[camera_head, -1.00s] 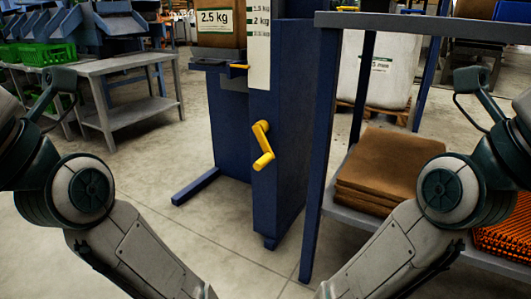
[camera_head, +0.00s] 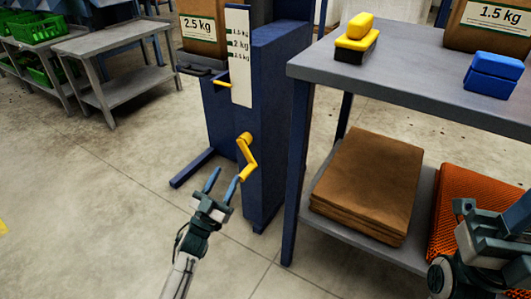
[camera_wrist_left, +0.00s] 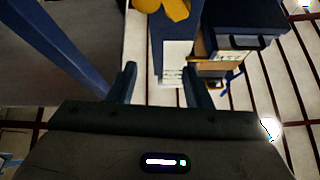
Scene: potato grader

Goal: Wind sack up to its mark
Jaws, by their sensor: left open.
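A brown sack marked 2.5 kg (camera_head: 202,30) stands on a dark platform (camera_head: 203,66) on the blue stand (camera_head: 275,110). Beside it is a white scale plate (camera_head: 239,60) marked 1.5, 2 and 2.5 kg. A yellow pointer (camera_head: 222,84) is near its lower marks. The yellow crank (camera_head: 245,155) is on the stand's front, its handle low and to the right. My left gripper (camera_head: 222,180) is open and empty, just below and left of the handle, apart from it. The wrist view shows its spread fingers (camera_wrist_left: 159,78) and part of the crank (camera_wrist_left: 167,8). Part of my right arm shows at lower right; its jaws are unclear.
A grey table (camera_head: 400,70) stands right of the stand, its leg close to the crank. It bears yellow and blue blocks and a 1.5 kg sack (camera_head: 492,25). Folded brown sacks (camera_head: 370,180) and orange mesh (camera_head: 455,200) lie below.

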